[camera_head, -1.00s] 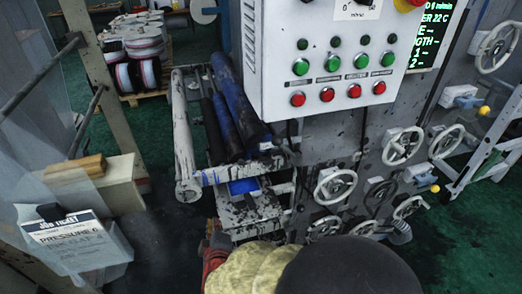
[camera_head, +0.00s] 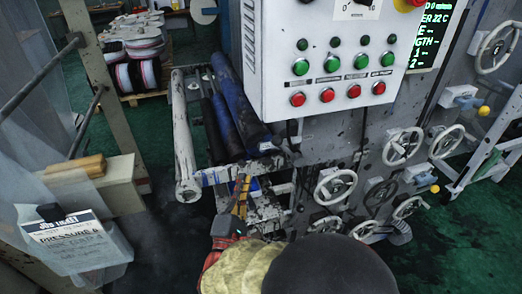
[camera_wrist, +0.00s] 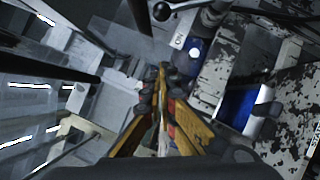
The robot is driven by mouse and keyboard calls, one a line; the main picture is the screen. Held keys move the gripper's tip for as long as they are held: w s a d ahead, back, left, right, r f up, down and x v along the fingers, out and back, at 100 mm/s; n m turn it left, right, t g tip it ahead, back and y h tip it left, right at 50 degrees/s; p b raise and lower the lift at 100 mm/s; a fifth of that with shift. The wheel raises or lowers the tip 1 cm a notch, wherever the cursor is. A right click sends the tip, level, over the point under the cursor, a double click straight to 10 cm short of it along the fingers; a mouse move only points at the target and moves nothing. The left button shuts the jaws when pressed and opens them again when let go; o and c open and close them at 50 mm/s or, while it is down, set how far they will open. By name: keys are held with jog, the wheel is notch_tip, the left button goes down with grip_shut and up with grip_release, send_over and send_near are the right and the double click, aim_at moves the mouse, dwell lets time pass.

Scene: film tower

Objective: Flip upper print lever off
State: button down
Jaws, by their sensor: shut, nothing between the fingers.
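My gripper (camera_head: 241,184) is raised in front of the machine's lower left part, below the blue rollers. Its yellow fingers are shut and empty; they also show in the wrist view (camera_wrist: 160,75). In the wrist view a lever with a black ball knob (camera_wrist: 161,11) on a metal rod lies beyond the fingertips, apart from them. In the head view two yellow-knobbed handles, an upper one (camera_head: 484,110) and a lower one (camera_head: 434,188), are far right of my gripper. No label names the upper print lever.
A white control box (camera_head: 345,75) with green and red buttons overhangs to the right of my gripper. Blue rollers (camera_head: 235,105) and a pale roller (camera_head: 185,150) are close above. Handwheels (camera_head: 335,186) stick out at right. A job ticket holder (camera_head: 75,240) stands at left.

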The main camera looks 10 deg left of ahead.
jog(key=w+d+r+b, duration=0.3)
jog(key=w, duration=0.7)
jog(key=shift+w+r, duration=0.3)
jog(key=shift+r, duration=0.1)
jog(key=shift+w+d+r+m+p, duration=0.1)
jog(key=shift+w+r+m+p, duration=0.05)
jog(key=shift+r+m+p, duration=0.3)
